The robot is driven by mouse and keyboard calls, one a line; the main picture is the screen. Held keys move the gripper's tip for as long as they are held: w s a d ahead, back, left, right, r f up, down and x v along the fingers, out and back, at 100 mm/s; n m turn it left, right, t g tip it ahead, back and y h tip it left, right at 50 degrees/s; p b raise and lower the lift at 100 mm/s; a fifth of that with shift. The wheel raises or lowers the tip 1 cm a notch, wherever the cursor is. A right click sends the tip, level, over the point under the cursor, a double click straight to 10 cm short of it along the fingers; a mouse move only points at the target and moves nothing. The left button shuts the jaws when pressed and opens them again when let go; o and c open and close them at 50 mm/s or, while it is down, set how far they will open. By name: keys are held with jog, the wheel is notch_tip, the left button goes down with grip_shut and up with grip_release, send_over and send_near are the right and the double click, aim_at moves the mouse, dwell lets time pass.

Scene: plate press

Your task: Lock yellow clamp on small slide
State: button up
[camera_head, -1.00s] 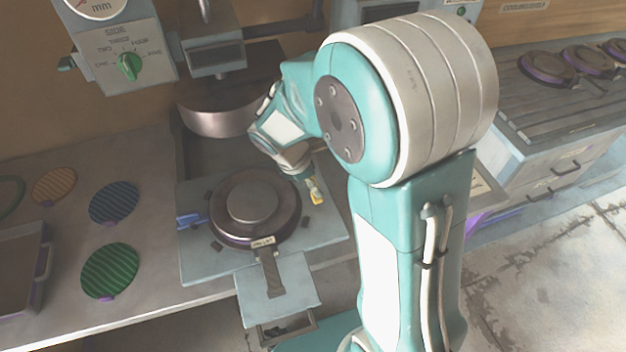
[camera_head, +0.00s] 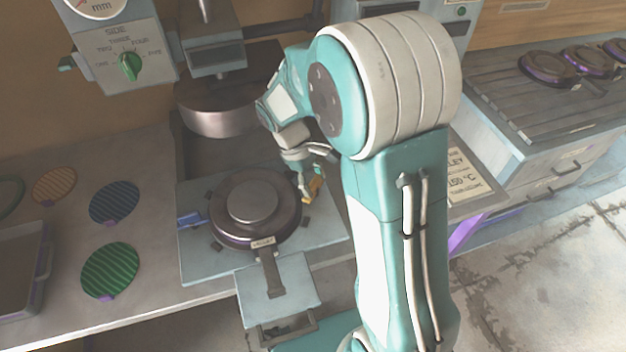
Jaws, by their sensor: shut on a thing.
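The yellow clamp (camera_head: 313,187) shows as a small yellow piece at the right edge of the slide plate. My gripper (camera_head: 310,180) is at it, shut on it, and partly hides it. The small slide (camera_head: 210,262) is a grey-blue plate under the press. A round dark mould (camera_head: 225,215) with a raised centre and a labelled handle toward the front sits on it. A blue clamp (camera_head: 191,219) is at the plate's left edge, touching or near the mould. I cannot tell how far the yellow clamp is turned.
The press head (camera_head: 215,118) hangs behind the mould. Green (camera_head: 110,270), blue (camera_head: 114,202) and orange (camera_head: 54,185) discs lie on the bench at left, near a grey tray (camera_head: 20,270). A slatted rack (camera_head: 520,105) with several round moulds stands at right.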

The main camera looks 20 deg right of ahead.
jog(key=m, duration=0.2)
jog(key=m+g+y, duration=0.1)
jog(key=m, duration=0.1)
jog(key=shift+f+m+y, duration=0.1)
jog(key=shift+m+y, duration=1)
jog(key=shift+m, duration=1.1)
jog(key=o, duration=1.1)
jog(key=v, duration=1.2)
